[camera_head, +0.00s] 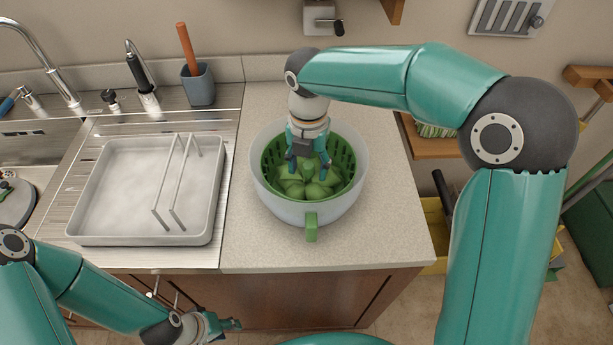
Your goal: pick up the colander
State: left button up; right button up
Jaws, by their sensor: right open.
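The green colander (271,158) sits inside a pale translucent bowl (262,192) on the countertop. A green handle (311,228) sticks out at the front of the bowl. Green lobed shapes (290,188) lie in the bottom of the colander. My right gripper (307,163) points down into the colander from above, open, with its fingers spread over the green shapes. Whether the fingertips touch them I cannot tell. My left gripper (228,325) is low in front of the counter, well away from the colander, and its jaw opening is unclear.
A metal tray (120,190) with a wire rack stands on the drainboard to the left. A grey cup (198,85) with an orange-handled tool and a faucet (145,85) are behind it. The countertop right of the bowl is clear.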

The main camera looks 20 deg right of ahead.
jog(key=shift+f, duration=0.25)
grip_shut()
jog(key=shift+r, duration=0.15)
